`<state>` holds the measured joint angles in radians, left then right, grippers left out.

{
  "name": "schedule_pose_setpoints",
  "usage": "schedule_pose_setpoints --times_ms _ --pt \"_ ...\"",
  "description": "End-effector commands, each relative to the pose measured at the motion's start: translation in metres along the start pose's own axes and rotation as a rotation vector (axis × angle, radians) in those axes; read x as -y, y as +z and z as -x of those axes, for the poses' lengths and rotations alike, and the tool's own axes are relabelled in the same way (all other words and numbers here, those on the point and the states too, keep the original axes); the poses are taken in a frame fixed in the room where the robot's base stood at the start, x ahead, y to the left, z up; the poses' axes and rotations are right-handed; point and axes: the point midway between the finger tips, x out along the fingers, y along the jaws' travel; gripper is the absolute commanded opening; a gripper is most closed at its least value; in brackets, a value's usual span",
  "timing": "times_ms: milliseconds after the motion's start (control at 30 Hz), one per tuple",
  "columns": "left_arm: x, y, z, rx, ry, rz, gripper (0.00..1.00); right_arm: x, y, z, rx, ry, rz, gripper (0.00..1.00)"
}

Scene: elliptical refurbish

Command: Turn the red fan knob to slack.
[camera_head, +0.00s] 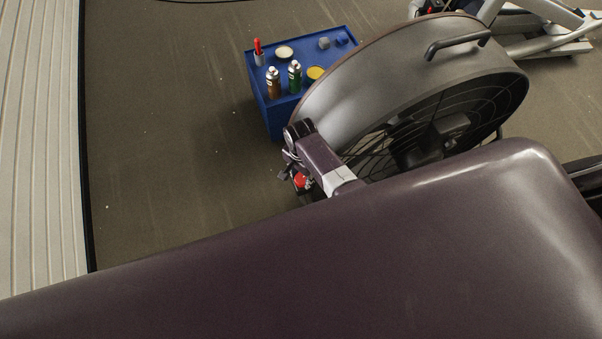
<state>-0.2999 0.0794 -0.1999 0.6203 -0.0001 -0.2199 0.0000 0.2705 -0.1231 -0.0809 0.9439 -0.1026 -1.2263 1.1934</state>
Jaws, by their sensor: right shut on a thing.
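The red fan knob (300,180) shows as a small red spot low on the near left side of the big grey drum fan (375,75). My right gripper (293,175) is at the knob, with its dark fingers around it. It is shut on the knob. The gripper and wrist partly cover the knob, so which way it is turned cannot be told. My left gripper is not in view.
A blue box (278,115) with spray cans, tins and a red-handled tool on top stands behind the fan. A white ribbed wall (40,140) runs along the left. Exercise equipment (545,30) stands at the top right. The brown floor (165,140) at left is clear.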

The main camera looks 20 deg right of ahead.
Motion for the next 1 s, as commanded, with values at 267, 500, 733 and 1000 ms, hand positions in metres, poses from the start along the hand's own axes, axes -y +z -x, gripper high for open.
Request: schedule_pose_setpoints --times_ms 267,500,733,1000 --pt "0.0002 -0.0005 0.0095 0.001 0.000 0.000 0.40 -0.0014 0.0004 0.0005 0.001 0.002 0.164 0.12" --pt "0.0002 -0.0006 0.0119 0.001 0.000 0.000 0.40 -0.0014 0.0007 -0.0004 0.002 0.001 0.232 0.12" --pt "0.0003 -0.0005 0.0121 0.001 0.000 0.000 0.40 -0.0015 0.0008 -0.0008 0.002 0.001 0.249 0.12" --pt "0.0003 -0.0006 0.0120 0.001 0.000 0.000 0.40 -0.0015 0.0008 -0.0009 0.002 0.001 0.249 0.38"
